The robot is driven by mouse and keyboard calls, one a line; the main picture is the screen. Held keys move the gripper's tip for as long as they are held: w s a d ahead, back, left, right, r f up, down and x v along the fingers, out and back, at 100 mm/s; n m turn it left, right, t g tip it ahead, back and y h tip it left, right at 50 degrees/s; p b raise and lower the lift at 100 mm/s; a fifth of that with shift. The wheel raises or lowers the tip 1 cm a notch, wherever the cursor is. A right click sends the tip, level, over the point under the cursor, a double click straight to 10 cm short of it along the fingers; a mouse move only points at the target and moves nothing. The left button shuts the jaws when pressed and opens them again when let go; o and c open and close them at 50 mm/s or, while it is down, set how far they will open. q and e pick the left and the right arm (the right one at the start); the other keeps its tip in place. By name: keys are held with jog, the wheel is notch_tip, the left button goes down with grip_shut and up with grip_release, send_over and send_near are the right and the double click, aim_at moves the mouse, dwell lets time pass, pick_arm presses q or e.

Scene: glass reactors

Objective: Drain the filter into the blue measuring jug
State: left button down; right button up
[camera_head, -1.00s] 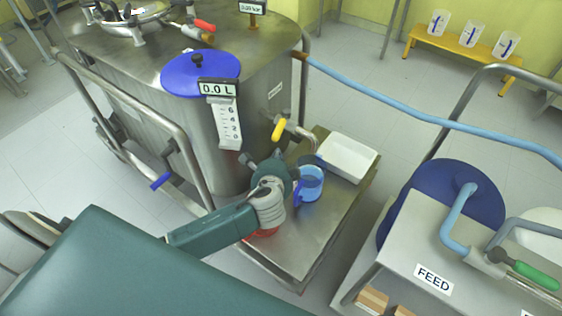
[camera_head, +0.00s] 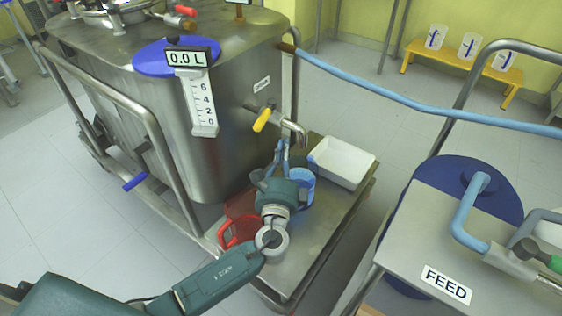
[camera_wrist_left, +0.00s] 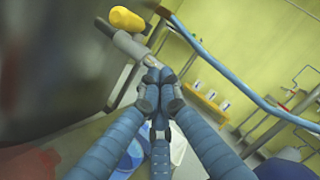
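The filter is the big steel vessel (camera_head: 215,120) at the left. Its outlet tap has a yellow handle (camera_head: 262,119) and a bent metal spout (camera_head: 298,132). The handle (camera_wrist_left: 127,19) and spout (camera_wrist_left: 130,46) also show in the left wrist view. The blue measuring jug (camera_head: 304,182) stands on the steel shelf below the spout, partly hidden by my left gripper (camera_head: 283,147). The jug (camera_wrist_left: 128,158) shows between the fingers in the wrist view. My left gripper's fingertips (camera_wrist_left: 158,88) meet with nothing seen between them, just below the spout. My right gripper is out of view.
A red jug (camera_head: 238,228) stands left of my gripper on the shelf (camera_head: 318,225). A white tray (camera_head: 343,163) lies behind the blue jug. A readout (camera_head: 188,58) shows 0.0 L. A FEED trolley (camera_head: 445,240) stands at the right.

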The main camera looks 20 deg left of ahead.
aim_at(265, 115)
pick_arm(q)
jog(key=w+a, duration=0.1)
jog(key=w+a+r, duration=0.2)
jog(key=a, duration=0.1)
jog(key=shift+p, duration=0.3)
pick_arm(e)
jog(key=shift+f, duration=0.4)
pick_arm(q)
jog(key=shift+a, duration=0.1)
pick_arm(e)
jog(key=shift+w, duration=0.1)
